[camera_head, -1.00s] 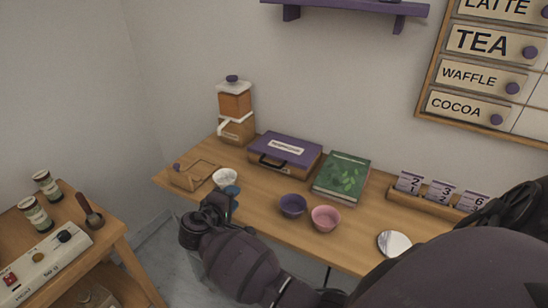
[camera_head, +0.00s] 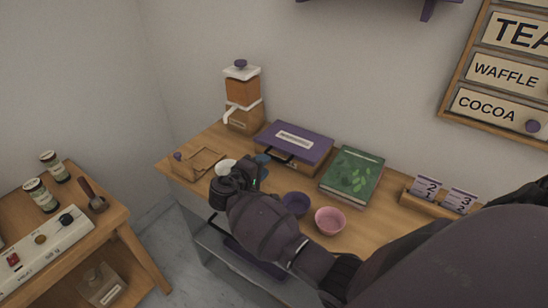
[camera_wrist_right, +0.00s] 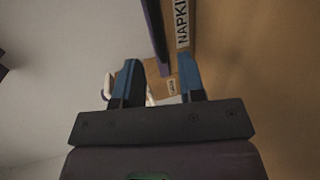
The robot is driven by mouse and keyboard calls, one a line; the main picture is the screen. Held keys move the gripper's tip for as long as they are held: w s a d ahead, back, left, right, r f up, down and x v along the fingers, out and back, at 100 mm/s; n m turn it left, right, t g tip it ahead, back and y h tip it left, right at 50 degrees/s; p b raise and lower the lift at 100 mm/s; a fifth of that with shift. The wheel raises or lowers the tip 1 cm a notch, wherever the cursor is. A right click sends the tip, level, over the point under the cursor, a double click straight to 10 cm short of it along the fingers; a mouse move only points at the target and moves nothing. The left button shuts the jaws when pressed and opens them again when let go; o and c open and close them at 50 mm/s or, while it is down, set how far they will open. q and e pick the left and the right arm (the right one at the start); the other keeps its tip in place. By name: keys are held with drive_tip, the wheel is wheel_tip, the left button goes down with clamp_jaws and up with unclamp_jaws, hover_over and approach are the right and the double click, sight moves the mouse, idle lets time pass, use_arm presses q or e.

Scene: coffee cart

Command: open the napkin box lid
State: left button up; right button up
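The napkin box (camera_head: 300,163) stands at the back of the wooden table, with a wood-coloured body and a flat purple lid (camera_head: 306,146) bearing a white label. The lid looks down on the box. My right gripper (camera_head: 262,165) is in front of the box's left part and hides some of its front. In the right wrist view its two blue fingers (camera_wrist_right: 158,82) are apart with nothing between them. There a purple edge (camera_wrist_right: 155,35) and a "NAPKI" label (camera_wrist_right: 182,22) lie just beyond the fingers. My left gripper is not in view.
A grinder (camera_head: 243,95) stands left of the box and a green book (camera_head: 352,175) right of it. A white bowl (camera_head: 225,166), a purple bowl (camera_head: 296,204) and a pink bowl (camera_head: 330,221) are near my right arm. A wooden tray (camera_head: 197,165) is at the left.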

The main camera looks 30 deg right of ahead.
sight(273, 157)
drive_tip(key=shift+x, duration=3.15)
drive_tip(key=shift+c, duration=0.4)
clamp_jaws()
